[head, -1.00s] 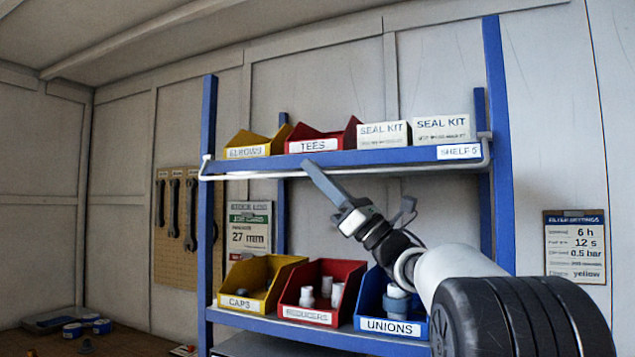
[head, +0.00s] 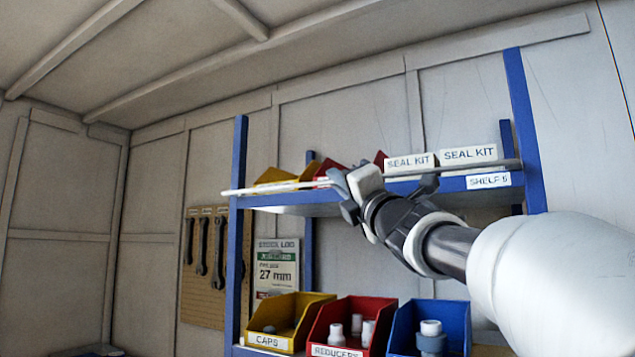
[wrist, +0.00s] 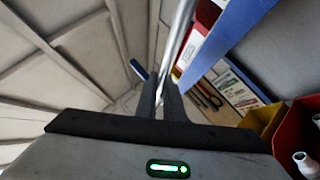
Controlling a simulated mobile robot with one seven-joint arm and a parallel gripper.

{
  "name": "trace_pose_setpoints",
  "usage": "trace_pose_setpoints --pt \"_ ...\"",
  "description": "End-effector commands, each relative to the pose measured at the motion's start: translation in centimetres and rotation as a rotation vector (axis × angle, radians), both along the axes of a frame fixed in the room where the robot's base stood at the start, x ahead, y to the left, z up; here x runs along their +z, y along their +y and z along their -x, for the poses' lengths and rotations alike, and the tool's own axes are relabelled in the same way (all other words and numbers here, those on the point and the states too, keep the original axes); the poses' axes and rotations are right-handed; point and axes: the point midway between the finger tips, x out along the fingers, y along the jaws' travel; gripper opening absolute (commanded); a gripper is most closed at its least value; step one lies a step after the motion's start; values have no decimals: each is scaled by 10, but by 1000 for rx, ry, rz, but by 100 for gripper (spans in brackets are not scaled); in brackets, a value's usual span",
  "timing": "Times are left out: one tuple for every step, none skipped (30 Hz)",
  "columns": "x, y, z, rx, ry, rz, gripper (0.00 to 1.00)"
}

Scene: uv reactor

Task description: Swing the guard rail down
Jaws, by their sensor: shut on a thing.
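The guard rail (head: 275,187) is a thin pale bar running across the front of the upper blue shelf (head: 300,209). In the head view it crosses in front of the bins, a little above the shelf's front edge. Its left end reaches past the left post. My gripper (head: 345,183) is at the bar's middle, shut on it. In the wrist view the bar (wrist: 183,28) passes between the dark fingers (wrist: 167,95). The fingers and wrist hide part of the bar, and the exact contact is hard to see.
Yellow and red bins and two seal kit boxes (head: 470,155) stand on the upper shelf behind the bar. Bins of fittings (head: 335,330) stand on the lower shelf. Blue posts (head: 238,240) flank the rack. A tool board (head: 205,300) hangs at left.

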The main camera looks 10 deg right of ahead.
Motion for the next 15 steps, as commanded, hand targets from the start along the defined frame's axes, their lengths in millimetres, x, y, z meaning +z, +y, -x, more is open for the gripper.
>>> trace_pose_setpoints --pt "17 2 2 4 31 -24 0" --pt "19 2 2 2 53 -39 0" --pt "21 2 2 2 80 -58 0" --pt "23 2 2 2 100 -72 0" --pt "25 2 2 3 118 -87 0" --pt "26 2 2 3 143 -105 0" --pt "27 2 2 3 161 -116 0" --pt "28 2 1 3 177 -129 0" --pt "29 2 1 4 197 -145 0" --pt "30 2 1 3 212 -154 0" --pt "30 2 1 3 225 -164 0" --pt "31 1 1 3 241 -175 0" --pt "31 1 0 3 254 -185 0" --pt "31 1 0 2 265 -192 0" --pt "31 1 0 3 277 -202 0"
